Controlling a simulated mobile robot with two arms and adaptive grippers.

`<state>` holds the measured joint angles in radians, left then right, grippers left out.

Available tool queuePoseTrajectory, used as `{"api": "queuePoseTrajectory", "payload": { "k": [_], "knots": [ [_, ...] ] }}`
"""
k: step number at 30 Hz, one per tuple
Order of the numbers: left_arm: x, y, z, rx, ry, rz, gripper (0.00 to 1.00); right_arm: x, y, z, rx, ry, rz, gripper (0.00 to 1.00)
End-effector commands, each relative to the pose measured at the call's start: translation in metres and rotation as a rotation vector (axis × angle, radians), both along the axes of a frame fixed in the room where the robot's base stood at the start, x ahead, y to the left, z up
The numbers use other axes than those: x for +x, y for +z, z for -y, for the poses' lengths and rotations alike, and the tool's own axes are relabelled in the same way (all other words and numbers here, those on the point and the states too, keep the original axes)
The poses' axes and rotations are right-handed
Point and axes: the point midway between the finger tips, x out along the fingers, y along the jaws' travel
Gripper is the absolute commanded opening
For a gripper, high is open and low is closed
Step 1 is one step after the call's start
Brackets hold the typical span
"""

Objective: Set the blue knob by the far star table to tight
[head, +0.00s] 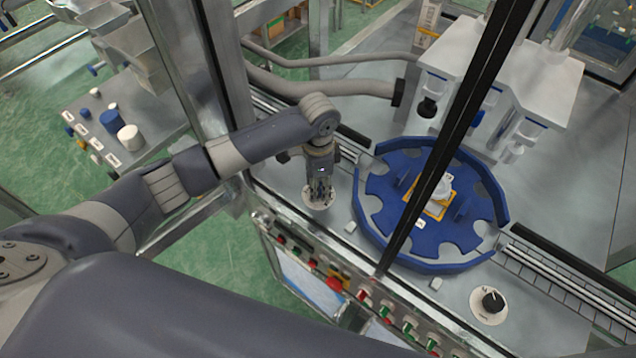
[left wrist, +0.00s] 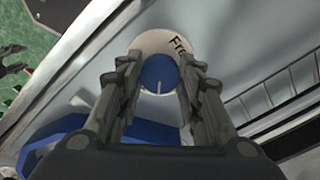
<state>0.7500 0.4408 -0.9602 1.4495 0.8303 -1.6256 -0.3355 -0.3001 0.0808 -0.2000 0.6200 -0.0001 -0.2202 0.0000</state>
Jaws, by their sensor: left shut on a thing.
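My left gripper (head: 319,192) points down over a round white dial plate (head: 312,203) on the steel machine deck, left of the blue star table (head: 375,215). In the left wrist view its fingers (left wrist: 161,80) are shut on the blue knob (left wrist: 160,70), one on each side. A white mark on the knob points toward the bottom of that picture. The dial plate (left wrist: 150,42) carries black lettering starting "Fr"; the rest is hidden behind a finger. In the head view the fingers hide the knob. My right gripper is not in view.
A black knob (head: 493,300) on another white dial stands right of the star table. A dark frame post (head: 440,165) crosses in front of the table. A button panel (head: 335,284) runs along the front edge. White filling heads (head: 530,85) stand behind.

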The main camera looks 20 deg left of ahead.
Motion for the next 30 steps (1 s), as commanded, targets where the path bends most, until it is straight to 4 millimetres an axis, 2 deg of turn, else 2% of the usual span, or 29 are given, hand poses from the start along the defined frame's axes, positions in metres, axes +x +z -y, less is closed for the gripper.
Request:
{"api": "queuePoseTrajectory", "payload": {
  "k": [20, 21, 23, 30],
  "knots": [
    [0.0008, 0.0008, 0.0013, -0.003, -0.061, 0.003, 0.1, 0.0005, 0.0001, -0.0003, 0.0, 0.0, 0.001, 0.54],
    [0.0008, 0.0007, 0.0013, -0.003, -0.061, 0.003, 0.41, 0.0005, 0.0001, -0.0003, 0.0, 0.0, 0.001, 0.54],
    [0.0007, 0.0007, 0.0012, -0.003, -0.061, 0.003, 0.54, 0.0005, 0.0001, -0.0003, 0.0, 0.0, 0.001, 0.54],
    [0.0003, 0.0004, 0.0008, -0.002, -0.059, 0.001, 0.54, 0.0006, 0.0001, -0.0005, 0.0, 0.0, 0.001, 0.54]
  ]
}}
